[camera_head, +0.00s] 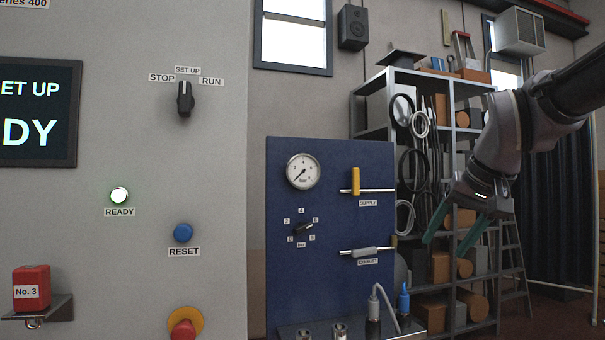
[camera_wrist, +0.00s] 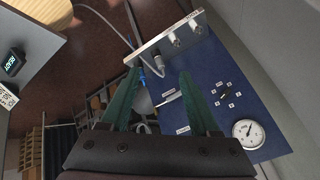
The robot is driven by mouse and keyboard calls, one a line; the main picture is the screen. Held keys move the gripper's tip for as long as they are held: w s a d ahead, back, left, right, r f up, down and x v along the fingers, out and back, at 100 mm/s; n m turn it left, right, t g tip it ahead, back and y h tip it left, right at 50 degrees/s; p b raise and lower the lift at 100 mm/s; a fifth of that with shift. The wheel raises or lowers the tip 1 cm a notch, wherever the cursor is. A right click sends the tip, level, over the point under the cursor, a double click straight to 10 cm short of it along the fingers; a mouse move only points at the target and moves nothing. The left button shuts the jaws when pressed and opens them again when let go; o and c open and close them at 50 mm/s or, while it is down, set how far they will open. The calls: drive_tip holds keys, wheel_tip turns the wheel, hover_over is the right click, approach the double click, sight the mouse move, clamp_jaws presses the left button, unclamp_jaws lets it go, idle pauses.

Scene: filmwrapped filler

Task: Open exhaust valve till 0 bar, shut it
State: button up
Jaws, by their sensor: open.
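The exhaust valve (camera_head: 364,252) has a grey handle lying level along its pipe, low on the blue panel (camera_head: 325,215). Above it, the supply valve (camera_head: 355,181) has a yellow handle standing upright, across its pipe. The round white pressure gauge (camera_head: 303,171) is at the panel's upper left; its needle seems to point lower left, but the exact reading is too small to tell. The gauge also shows in the wrist view (camera_wrist: 248,134). My gripper (camera_head: 446,246) has green fingers, open and empty, right of the exhaust valve and apart from it. In the wrist view, its fingers partly cover the panel's valve side.
A ledge with fittings and a grey hose (camera_head: 388,303) juts out below the panel. A loaded shelf (camera_head: 425,77) stands behind my gripper. The grey cabinet (camera_head: 140,255) on the left carries buttons and a red No. 3 block (camera_head: 31,288).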

sight(370, 252)
drive_tip(key=w+d+f+n+t+h, duration=0.15)
drive_tip(key=w+n, duration=0.25)
drive_tip(key=w, duration=0.6)
drive_tip(key=w+d+f+n+t, duration=0.15)
drive_tip(key=w+n, duration=0.25)
drive_tip(key=w, duration=0.6)
drive_tip(key=w+d+n+t+h, duration=0.1)
drive_tip(key=w+d+n+t, duration=0.2)
drive_tip(key=w, duration=0.7)
drive_tip(key=w+a+f+n+t+y, duration=0.2)
drive_tip(key=w+a+f+n+y, duration=0.1)
drive_tip(key=w+f+n, duration=0.4)
drive_tip(key=w+a+f+n+t+y, duration=0.25)
drive_tip(key=w+f+n, duration=0.35)
drive_tip(key=n, duration=0.3)
drive_tip(key=shift+g+y, duration=0.25)
drive_tip(key=shift+y, duration=0.05)
drive_tip(key=x, duration=0.9)
drive_tip(key=shift+w+a+r, duration=0.1)
drive_tip(key=shift+a+r, duration=0.15)
drive_tip(key=shift+a, duration=0.15)
clamp_jaws()
